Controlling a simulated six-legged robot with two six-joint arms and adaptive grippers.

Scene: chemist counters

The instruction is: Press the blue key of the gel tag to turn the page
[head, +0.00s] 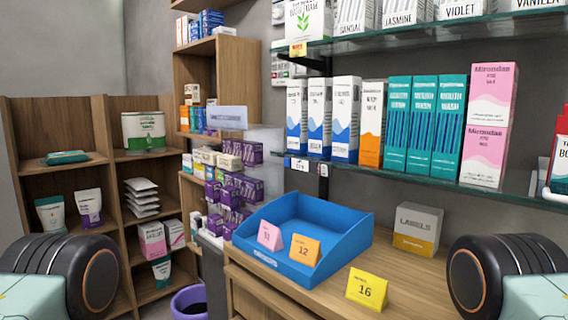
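A small white tag with dark marking and a bluish part (299,164) hangs on the front edge of the middle glass shelf, below the blue-and-white boxes. Another small pale tag (323,170) sits just right of it on the same edge. Both are too small to read, so I cannot tell which is the gel tag, and no blue key is clearly seen. Parts of my two arms show at the lower left and lower right corners. Neither gripper is in view, and nothing of mine is near the tags.
A blue tray (335,262) with pink and orange number cards stands on the wooden counter (420,290). A yellow card (367,288) and a labels box (416,229) are beside it. The glass shelf (440,184) holds several boxes. A purple bin (188,300) stands below left.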

